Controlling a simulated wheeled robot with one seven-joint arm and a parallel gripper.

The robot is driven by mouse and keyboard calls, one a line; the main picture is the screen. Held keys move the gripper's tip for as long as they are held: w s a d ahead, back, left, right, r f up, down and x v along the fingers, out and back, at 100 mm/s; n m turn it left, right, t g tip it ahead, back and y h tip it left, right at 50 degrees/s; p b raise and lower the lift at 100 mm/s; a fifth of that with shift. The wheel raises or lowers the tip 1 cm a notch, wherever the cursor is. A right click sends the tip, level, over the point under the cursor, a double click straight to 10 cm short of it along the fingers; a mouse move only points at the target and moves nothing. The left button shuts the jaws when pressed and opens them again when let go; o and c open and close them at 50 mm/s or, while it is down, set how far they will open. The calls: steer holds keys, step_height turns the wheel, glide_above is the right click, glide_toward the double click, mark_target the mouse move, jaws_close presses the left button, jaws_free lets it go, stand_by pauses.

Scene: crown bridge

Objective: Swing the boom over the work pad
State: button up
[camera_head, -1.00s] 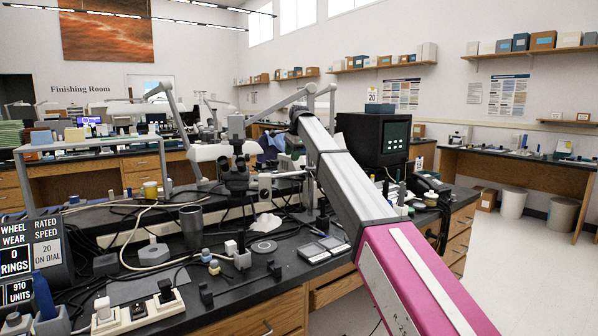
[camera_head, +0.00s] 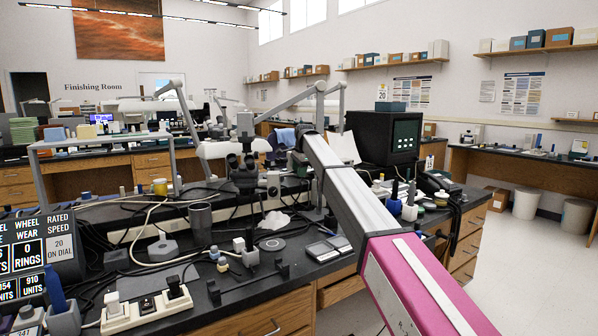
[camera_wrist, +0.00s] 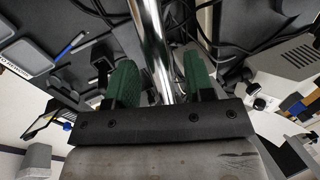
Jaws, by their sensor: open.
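A microscope (camera_head: 243,172) hangs at the middle of the bench under a pale horizontal arm (camera_head: 222,149), which may be the boom. My gripper is at the far end of my arm, behind it and hidden in the head view. In the wrist view my gripper (camera_wrist: 158,85) is open, with green finger pads on either side of a shiny metal bar (camera_wrist: 152,45). I cannot tell whether the pads touch the bar. A flat dark grey mat (camera_head: 140,287) on the front left of the bench may be the work pad.
A power strip (camera_head: 148,310) and display panels (camera_head: 38,250) are at the front left. Cables, a grey cup (camera_head: 200,223) and small tools crowd the bench. A black monitor (camera_head: 385,138) stands right of my arm.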

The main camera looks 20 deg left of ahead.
steer(key=shift+f, duration=0.15)
jaws_close()
steer(key=shift+s+d, duration=0.1)
steer(key=shift+s+d+n+g+y, duration=0.2)
steer(key=shift+s+d+n, duration=0.25)
steer(key=shift+d+n, duration=0.5)
steer(key=shift+s+d+n+g+y, duration=0.1)
steer(key=shift+s+d+n+g, duration=0.3)
steer(key=shift+d+n, duration=0.6)
steer(key=shift+s+d+n+g+y, duration=0.15)
steer(key=shift+s+d+n, duration=0.4)
steer(key=shift+n, duration=0.7)
steer(key=shift+d, duration=0.2)
jaws_free()
